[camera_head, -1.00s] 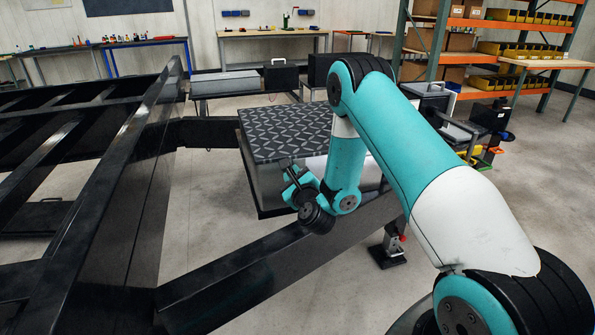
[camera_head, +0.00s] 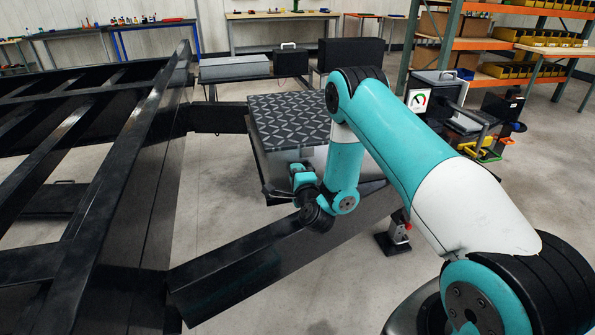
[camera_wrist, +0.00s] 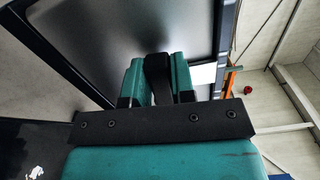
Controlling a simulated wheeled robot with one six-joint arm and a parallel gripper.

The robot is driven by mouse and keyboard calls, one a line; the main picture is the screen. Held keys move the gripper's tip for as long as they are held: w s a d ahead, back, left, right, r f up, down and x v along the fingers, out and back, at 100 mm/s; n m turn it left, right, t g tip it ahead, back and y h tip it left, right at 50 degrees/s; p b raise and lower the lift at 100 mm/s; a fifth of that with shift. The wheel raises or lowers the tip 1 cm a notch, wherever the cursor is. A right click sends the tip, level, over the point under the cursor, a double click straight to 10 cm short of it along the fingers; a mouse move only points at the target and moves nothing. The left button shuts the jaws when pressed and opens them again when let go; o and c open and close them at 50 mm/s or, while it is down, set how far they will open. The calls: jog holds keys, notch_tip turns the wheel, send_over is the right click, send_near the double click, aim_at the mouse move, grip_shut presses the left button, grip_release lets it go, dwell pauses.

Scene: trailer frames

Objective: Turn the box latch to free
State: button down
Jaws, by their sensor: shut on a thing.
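The box (camera_head: 290,116) has a dark diamond-plate lid and grey sides, and stands within the black trailer frame. My gripper (camera_head: 296,176) is at the box's near side, low in front of its front face. In the wrist view, my gripper's two teal fingers (camera_wrist: 155,82) are closed on a black latch (camera_wrist: 158,70), which sits between them against the grey box face (camera_wrist: 190,25). The latch is hidden in the head view, and its exact turn angle cannot be told.
Black trailer beams (camera_head: 130,185) run along the left, and a thick diagonal beam (camera_head: 245,255) crosses below my gripper. A jack-like stand (camera_head: 394,238) is to the right of that beam. Benches and orange shelving (camera_head: 455,40) stand at the back.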

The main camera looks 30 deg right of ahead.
jog(key=shift+f+n, duration=0.2)
jog(key=shift+n, duration=0.3)
jog(key=c, duration=1)
grip_release()
jog(key=shift+o, duration=0.2)
